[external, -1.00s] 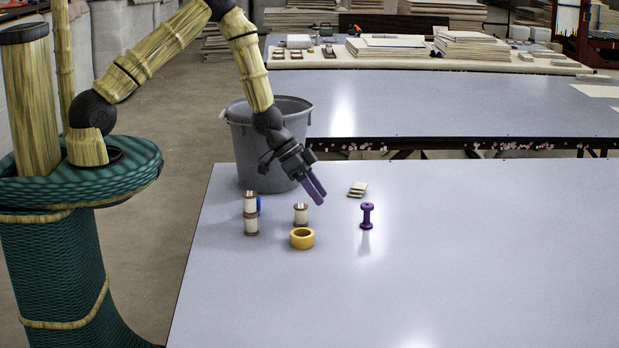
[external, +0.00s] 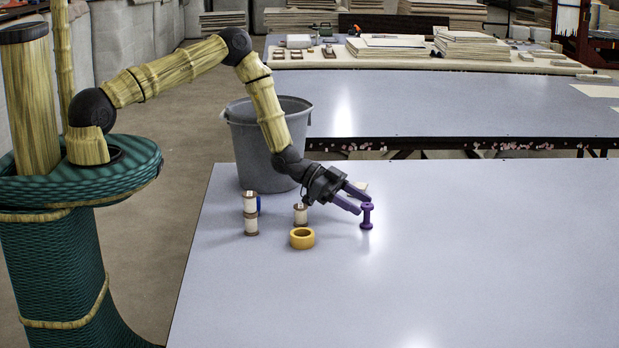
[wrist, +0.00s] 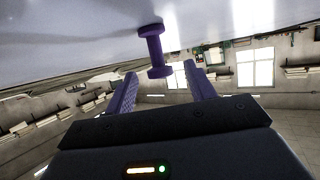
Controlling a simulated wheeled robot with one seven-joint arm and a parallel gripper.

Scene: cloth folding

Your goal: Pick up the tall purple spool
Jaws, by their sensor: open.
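The tall purple spool (external: 367,216) stands upright on the grey table, right of the other small items. In the wrist view the spool (wrist: 155,51) appears ahead of the jaws, between the lines of the two fingers. My gripper (external: 360,201) is open, low over the table and tilted toward the spool from the left, with its purple fingertips close to it. The fingers also show in the wrist view (wrist: 161,82), spread apart with nothing held between them. I cannot tell whether a fingertip touches the spool.
A yellow tape roll (external: 302,238), a short white spool (external: 300,214) and a stack of white spools (external: 250,215) with something blue behind it are to the left. Small pale pieces (external: 358,187) lie partly hidden behind my gripper. A grey bucket (external: 262,135) stands behind. The table's right side is clear.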

